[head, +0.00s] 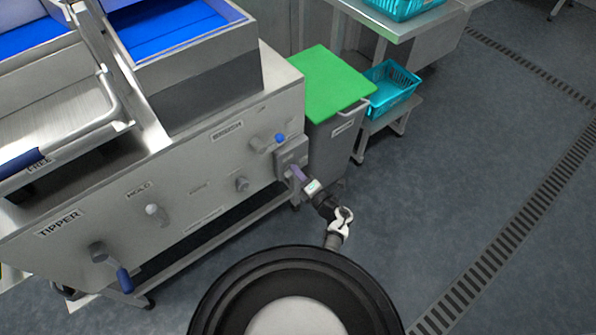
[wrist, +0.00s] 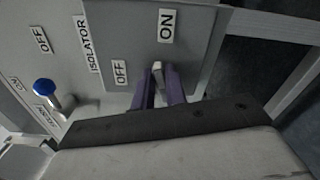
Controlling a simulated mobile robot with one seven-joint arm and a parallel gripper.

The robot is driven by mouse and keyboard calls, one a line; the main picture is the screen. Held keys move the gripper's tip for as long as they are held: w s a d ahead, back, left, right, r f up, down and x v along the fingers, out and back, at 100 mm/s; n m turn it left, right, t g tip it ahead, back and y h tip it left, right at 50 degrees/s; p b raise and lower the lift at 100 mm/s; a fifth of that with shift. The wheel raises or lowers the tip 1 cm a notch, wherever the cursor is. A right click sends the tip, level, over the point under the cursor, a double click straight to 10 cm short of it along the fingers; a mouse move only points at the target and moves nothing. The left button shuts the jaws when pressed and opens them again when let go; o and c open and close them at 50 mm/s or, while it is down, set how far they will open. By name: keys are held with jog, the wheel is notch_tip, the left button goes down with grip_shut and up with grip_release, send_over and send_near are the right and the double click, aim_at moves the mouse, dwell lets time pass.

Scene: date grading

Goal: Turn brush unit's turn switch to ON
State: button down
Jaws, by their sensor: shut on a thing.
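The brush unit's turn switch (wrist: 158,68) is a small pale handle on a grey box (wrist: 205,45). In the wrist view the box has an ON label (wrist: 167,26) at the top and an OFF label (wrist: 120,73) at lower left. My gripper (wrist: 159,84) has its purple fingers on both sides of the handle and is shut on it. The fingers hide most of the handle, so I cannot tell its exact angle. In the head view my gripper (head: 296,173) is at the box (head: 291,153) on the right end of the machine's front panel.
A blue-tipped knob (wrist: 44,88) stands out left of the box, by the ISOLATOR label (wrist: 81,42). A green-lidded bin (head: 328,84) stands close right of the box, with a teal basket (head: 392,90) beyond. The floor (head: 450,190) to the right is clear.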

jog(key=shift+w+m+p, duration=0.1)
jog(key=shift+m+p, duration=0.2)
jog(key=shift+m, duration=1.3)
jog(key=shift+f, duration=0.1)
jog(key=c, duration=1.4)
grip_release()
jog(key=shift+c, duration=0.2)
jog(key=shift+f, duration=0.1)
jog(key=b+v, duration=0.1)
jog(key=v, duration=1.3)
